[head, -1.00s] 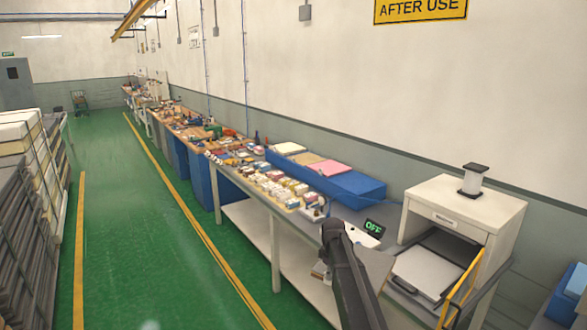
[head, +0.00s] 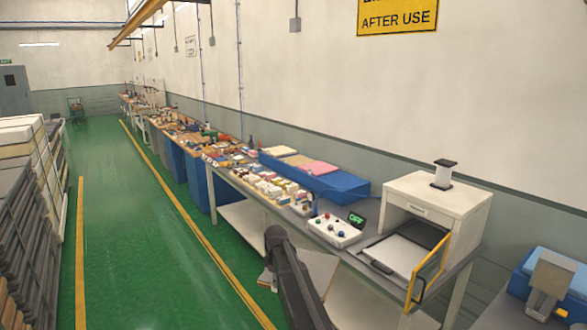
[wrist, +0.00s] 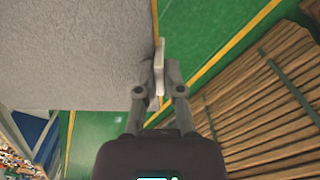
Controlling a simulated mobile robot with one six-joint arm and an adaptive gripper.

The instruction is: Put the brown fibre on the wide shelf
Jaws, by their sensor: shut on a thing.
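My gripper (wrist: 160,75) is shut on the edge of a broad, flat slab, seen in the wrist view. The slab (wrist: 75,50) looks grey and speckled there and fills the upper left. In the head view the slab (head: 318,266) looks grey-brown and shows partly behind my dark arm, in front of the table. I take it to be the brown fibre; its far side is out of the wrist view. My fingertips are hidden in the head view. I cannot tell which surface is the wide shelf.
A long table (head: 350,250) carries a white machine (head: 437,210) with an open yellow-framed door (head: 430,270), a control box (head: 335,230) and a blue tray (head: 335,187). A rack of stacked slabs (head: 28,190) stands left. The green aisle (head: 115,220) between is clear.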

